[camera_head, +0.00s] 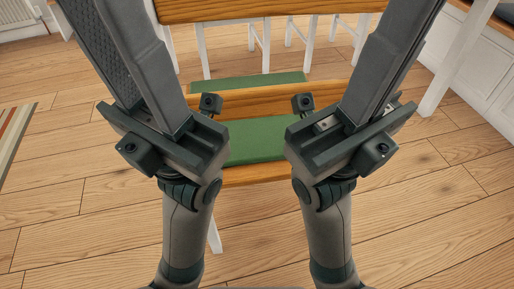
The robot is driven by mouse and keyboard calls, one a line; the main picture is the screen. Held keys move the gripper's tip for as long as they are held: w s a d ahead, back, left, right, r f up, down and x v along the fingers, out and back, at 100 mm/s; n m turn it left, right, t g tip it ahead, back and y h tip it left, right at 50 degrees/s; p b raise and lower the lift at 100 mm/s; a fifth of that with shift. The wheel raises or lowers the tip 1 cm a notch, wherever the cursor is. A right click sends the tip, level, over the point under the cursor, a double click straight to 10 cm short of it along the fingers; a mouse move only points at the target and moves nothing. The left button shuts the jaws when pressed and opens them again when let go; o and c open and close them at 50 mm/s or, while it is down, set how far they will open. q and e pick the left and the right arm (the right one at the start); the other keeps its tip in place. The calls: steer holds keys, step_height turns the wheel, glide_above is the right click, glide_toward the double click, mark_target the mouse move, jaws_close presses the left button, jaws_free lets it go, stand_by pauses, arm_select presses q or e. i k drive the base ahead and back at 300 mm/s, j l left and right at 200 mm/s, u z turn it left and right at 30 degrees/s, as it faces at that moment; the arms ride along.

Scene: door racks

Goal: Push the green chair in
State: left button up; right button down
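The green chair has a green panel (257,140) between two wooden bands, with a narrower green strip (248,83) beyond them. It stands in front of the wooden table (270,8), with a floor gap showing between them. A white leg (214,236) shows below the chair. My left gripper (112,40) and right gripper (402,40) point up toward the top of the picture, either side of the chair. Their bodies cover its left and right ends. No object shows in either gripper. I cannot tell contact with the chair or the finger gap.
White chair or table legs (259,42) stand under and behind the table. A white bench or cabinet (482,62) is at the right, with a white leg (455,62) before it. A striped rug (14,140) lies at the left. Wooden floor (445,205) is clear at both sides.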

mark_target(257, 111)
steer(key=k+j+z, duration=0.7)
steer(key=i, duration=0.1)
